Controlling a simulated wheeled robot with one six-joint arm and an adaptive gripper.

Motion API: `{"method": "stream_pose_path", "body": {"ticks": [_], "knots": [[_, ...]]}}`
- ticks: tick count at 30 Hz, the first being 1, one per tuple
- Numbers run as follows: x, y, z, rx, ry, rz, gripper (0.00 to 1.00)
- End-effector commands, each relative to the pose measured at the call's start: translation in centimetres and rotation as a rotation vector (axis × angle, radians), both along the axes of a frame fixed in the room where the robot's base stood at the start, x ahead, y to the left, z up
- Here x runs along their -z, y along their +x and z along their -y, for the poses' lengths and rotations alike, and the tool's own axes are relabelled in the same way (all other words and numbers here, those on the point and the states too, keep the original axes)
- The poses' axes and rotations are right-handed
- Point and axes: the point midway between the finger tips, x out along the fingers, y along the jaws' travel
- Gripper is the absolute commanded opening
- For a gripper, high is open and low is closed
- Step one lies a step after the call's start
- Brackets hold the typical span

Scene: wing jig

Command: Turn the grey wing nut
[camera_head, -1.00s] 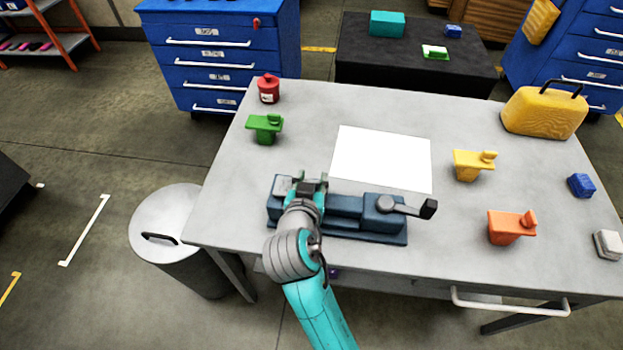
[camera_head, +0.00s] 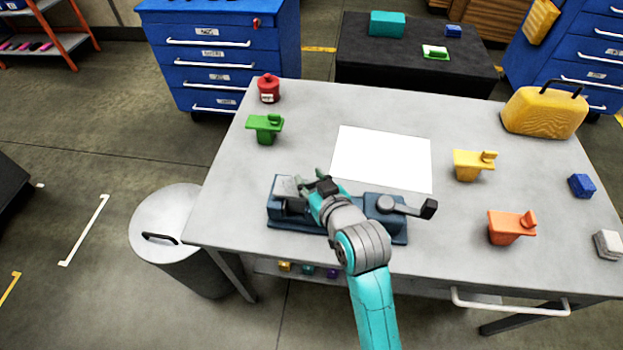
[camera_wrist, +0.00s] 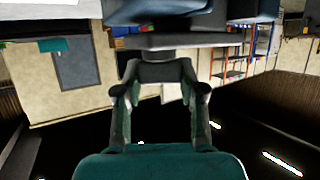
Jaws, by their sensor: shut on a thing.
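The blue jig (camera_head: 277,214) lies along the front of the grey table. It has a dark lever with a grey hub at its right end. My gripper (camera_head: 312,186) is over the jig's left half, tilted to the left. In the wrist view my gripper (camera_wrist: 162,66) has its fingers closed in at a flat grey bar, which I take as the grey wing nut (camera_wrist: 205,41). The jig's blue underside fills the top of that view. In the head view my gripper and wrist hide most of the nut, so its exact angle cannot be told.
A white sheet (camera_head: 381,158) lies behind the jig. A red canister (camera_head: 268,90) and a yellow case (camera_head: 543,112) stand farther back. A grey bin (camera_head: 172,225) stands at left.

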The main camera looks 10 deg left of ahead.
Motion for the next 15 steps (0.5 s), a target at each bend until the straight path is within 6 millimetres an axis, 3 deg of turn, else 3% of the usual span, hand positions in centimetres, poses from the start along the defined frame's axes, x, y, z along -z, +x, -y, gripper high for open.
{"method": "stream_pose_path", "body": {"ticks": [15], "knots": [[-0.01, 0.25, 0.20, -0.461, 0.000, -0.001, 0.05]]}}
